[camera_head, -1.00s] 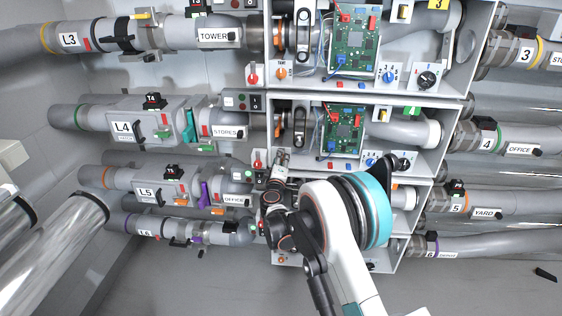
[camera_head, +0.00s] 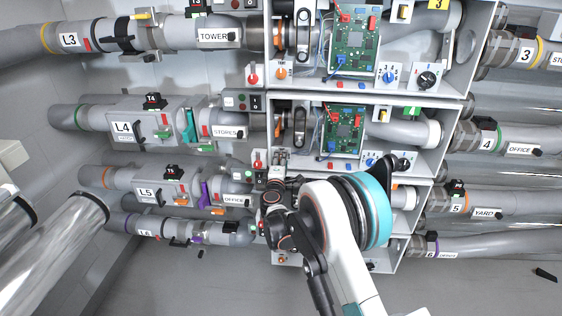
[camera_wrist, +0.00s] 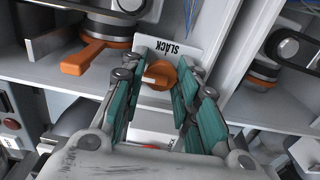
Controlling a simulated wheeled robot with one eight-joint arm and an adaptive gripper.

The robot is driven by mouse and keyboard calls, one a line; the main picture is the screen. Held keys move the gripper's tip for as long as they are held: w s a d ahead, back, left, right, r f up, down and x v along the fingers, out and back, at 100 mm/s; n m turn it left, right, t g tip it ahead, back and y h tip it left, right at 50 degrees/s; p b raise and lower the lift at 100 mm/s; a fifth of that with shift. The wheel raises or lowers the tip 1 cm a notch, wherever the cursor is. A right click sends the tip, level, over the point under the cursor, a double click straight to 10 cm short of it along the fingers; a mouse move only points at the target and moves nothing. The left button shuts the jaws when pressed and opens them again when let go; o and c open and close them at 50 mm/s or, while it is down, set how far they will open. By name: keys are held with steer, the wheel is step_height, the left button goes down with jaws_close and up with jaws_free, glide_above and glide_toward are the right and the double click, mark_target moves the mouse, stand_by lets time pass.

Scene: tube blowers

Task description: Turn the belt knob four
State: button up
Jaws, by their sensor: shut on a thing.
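The belt knob (camera_wrist: 160,75) is orange with a pale mark on its left side. In the wrist view it sits between the teal finger pads of my gripper (camera_wrist: 163,70), which is shut on it. A white plate (camera_wrist: 176,47) behind the knob reads SLACK, upside down in this view. A second label (camera_wrist: 152,139) shows partly below, between the fingers, and its text is unclear. In the head view my arm covers the gripper's fingers and the knob, low in front of the white cabinet.
An orange lever (camera_wrist: 90,55) lies left of the fingers in the wrist view, and another orange part (camera_wrist: 262,72) lies to the right. In the head view, a green circuit board (camera_head: 344,131) stands above my arm. Labelled grey pipes, such as L4 (camera_head: 122,127), run at left.

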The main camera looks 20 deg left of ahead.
steer(key=o, duration=0.8)
steer(key=shift+a, duration=0.1)
steer(key=v, duration=1.2)
steer(key=shift+f, duration=0.1)
